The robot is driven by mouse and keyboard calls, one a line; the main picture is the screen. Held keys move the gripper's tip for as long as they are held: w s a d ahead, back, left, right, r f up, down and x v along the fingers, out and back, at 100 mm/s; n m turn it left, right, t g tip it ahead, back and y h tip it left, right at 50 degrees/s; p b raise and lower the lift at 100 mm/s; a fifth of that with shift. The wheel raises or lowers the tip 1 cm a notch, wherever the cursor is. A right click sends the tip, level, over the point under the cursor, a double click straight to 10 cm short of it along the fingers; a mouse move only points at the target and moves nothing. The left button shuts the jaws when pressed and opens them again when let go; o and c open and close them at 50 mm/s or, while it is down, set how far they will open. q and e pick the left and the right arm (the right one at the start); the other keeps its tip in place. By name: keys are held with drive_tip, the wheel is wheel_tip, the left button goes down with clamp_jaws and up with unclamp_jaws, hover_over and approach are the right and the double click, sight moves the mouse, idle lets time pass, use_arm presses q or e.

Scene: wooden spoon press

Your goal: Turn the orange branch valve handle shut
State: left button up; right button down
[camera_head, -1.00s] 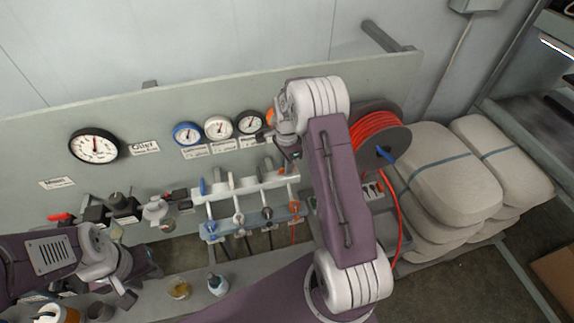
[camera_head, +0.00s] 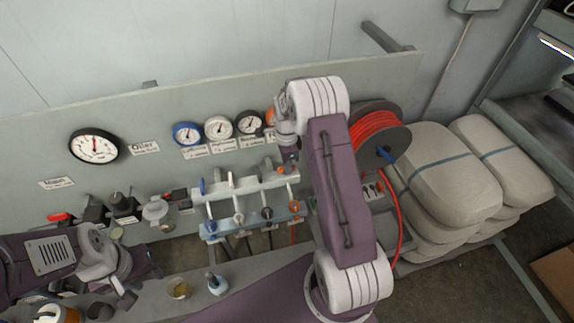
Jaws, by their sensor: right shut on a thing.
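The orange branch valve handle (camera_head: 292,169) is at the right end of the upper pale manifold bar (camera_head: 248,186). Only small orange parts of it show beneath my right gripper (camera_head: 288,158). The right gripper comes down from above and is shut on the handle; its fingertips are mostly hidden by the wrist. The blue handle (camera_head: 202,187), white handle (camera_head: 231,179) and a dark handle stand along the same bar. My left gripper (camera_head: 138,285) is at the lower left, away from the manifold, with its fingers apart and empty.
Several gauges (camera_head: 219,128) hang on the panel above the manifold. A red hose reel (camera_head: 378,132) is close to the right of my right arm. A small bottle (camera_head: 217,283) and an amber cup (camera_head: 178,288) stand on the front ledge. Stacked sacks (camera_head: 445,180) lie at right.

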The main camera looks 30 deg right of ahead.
drive_tip(key=c, duration=1.5)
unclamp_jaws()
drive_tip(key=shift+w+r, duration=0.15)
drive_tip(key=shift+r, duration=0.05)
drive_tip(key=shift+o, duration=0.2)
drive_tip(key=shift+a, duration=0.1)
drive_tip(key=shift+f, duration=0.1)
wheel_tip(320, 180, up, 9)
drive_tip(key=b, duration=0.2)
